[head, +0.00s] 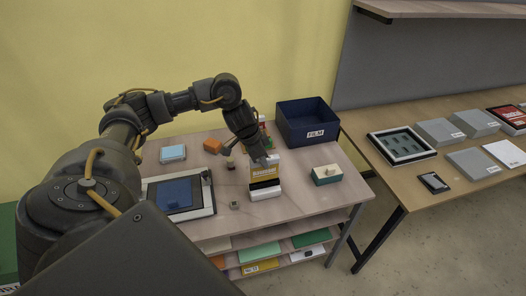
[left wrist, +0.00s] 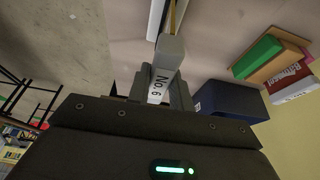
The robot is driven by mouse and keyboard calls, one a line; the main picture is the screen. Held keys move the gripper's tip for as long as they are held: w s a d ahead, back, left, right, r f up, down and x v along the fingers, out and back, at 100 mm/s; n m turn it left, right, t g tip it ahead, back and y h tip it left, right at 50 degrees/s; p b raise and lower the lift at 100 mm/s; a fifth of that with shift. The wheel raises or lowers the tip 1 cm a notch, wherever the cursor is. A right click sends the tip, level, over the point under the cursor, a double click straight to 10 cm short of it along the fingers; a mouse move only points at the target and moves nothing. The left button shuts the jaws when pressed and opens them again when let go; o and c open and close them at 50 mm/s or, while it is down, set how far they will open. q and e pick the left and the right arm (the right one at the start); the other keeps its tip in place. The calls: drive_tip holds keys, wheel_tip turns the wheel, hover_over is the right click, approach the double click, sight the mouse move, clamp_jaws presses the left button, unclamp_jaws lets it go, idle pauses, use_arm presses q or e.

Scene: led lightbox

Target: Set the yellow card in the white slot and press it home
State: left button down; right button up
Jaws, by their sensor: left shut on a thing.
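The yellow card (head: 264,169) stands upright near the middle of the table, its printed face towards me in the head view. My left gripper (head: 262,158) is shut on its top, where a grey end labelled "No. 6" (left wrist: 163,78) shows between the fingers in the left wrist view. A thin yellow edge (left wrist: 173,18) runs out beyond it. The white slot piece (head: 266,193) is below the card, with a black band between them; a white strip (left wrist: 155,20) lies beside the yellow edge. How deep the card sits is hidden. My right gripper is out of view.
A navy bin (head: 308,124) marked "FILM" stands behind right. A green and white block (head: 326,175) is at the right, a framed blue panel (head: 178,196) at the left. An orange block (head: 212,145) and a light-blue block (head: 172,153) stand behind. Free table lies between them.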

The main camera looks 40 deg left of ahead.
use_arm(q)
drive_tip(key=shift+f, duration=0.5)
drive_tip(key=shift+f+b, duration=0.65)
drive_tip(key=shift+f, duration=0.6)
drive_tip(key=c, duration=1.2)
unclamp_jaws()
drive_tip(key=shift+o, duration=0.2)
drive_tip(key=p+v, duration=0.8)
drive_tip(key=shift+s+p, duration=0.1)
drive_tip(key=shift+p, duration=0.25)
